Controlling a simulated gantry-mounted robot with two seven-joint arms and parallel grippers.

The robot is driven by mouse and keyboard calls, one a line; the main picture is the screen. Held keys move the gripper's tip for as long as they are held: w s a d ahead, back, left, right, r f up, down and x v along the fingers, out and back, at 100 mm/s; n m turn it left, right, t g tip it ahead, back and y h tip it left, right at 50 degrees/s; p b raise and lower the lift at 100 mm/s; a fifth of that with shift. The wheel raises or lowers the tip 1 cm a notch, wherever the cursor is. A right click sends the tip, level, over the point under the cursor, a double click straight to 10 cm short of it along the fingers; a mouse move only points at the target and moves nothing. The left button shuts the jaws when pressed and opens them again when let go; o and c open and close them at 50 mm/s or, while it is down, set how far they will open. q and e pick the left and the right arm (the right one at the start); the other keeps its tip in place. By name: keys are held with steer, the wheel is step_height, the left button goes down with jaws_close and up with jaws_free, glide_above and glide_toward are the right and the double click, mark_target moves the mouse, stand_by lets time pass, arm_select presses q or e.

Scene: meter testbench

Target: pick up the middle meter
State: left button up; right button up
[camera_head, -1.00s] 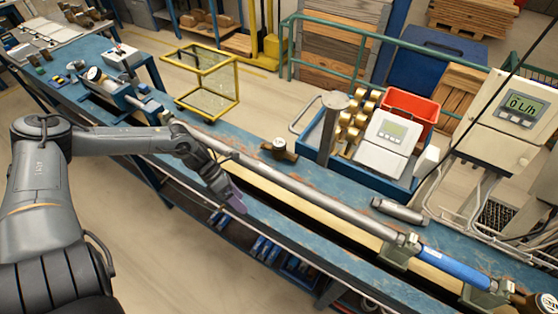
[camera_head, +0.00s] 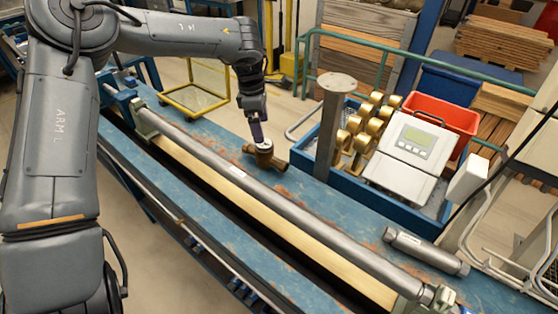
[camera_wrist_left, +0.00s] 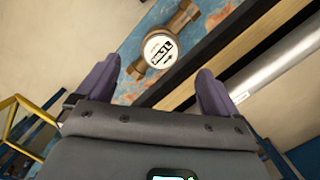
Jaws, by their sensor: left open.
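The middle meter (camera_head: 263,154) is a small brass water meter with a white round dial, lying on the blue worn bench (camera_head: 215,137) behind the long grey pipe. In the left wrist view the meter (camera_wrist_left: 161,49) shows its dial and two brass pipe ends, ahead of the fingertips and roughly between them. My left gripper (camera_head: 257,140) points down just above the meter in the head view. Its two purple fingers (camera_wrist_left: 158,80) are spread wide and empty in the wrist view. The right gripper is in neither view.
The long grey pipe (camera_head: 245,187) runs along the bench in front of the meter. A grey post (camera_head: 330,130) and a blue tray with several brass meters (camera_head: 365,120) and a white display box (camera_head: 410,150) stand to the right.

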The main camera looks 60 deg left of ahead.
mark_target(265, 153)
arm_select(q)
steer(key=shift+w+f, duration=0.25)
steer(key=shift+f, duration=0.6)
steer(key=f+b, duration=0.1)
steer(key=f, duration=0.3)
steer(key=shift+d+f, duration=0.1)
steer(key=shift+d, duration=0.1)
steer(key=shift+f+b, duration=0.3)
steer(key=shift+f, duration=0.05)
step_height(265, 153, down, 4)
steer(key=shift+d+r+b, duration=0.1)
steer(key=shift+d+b, duration=0.05)
steer(key=shift+b, duration=0.5)
steer(key=shift+w+f, duration=0.1)
steer(key=shift+f, duration=0.4)
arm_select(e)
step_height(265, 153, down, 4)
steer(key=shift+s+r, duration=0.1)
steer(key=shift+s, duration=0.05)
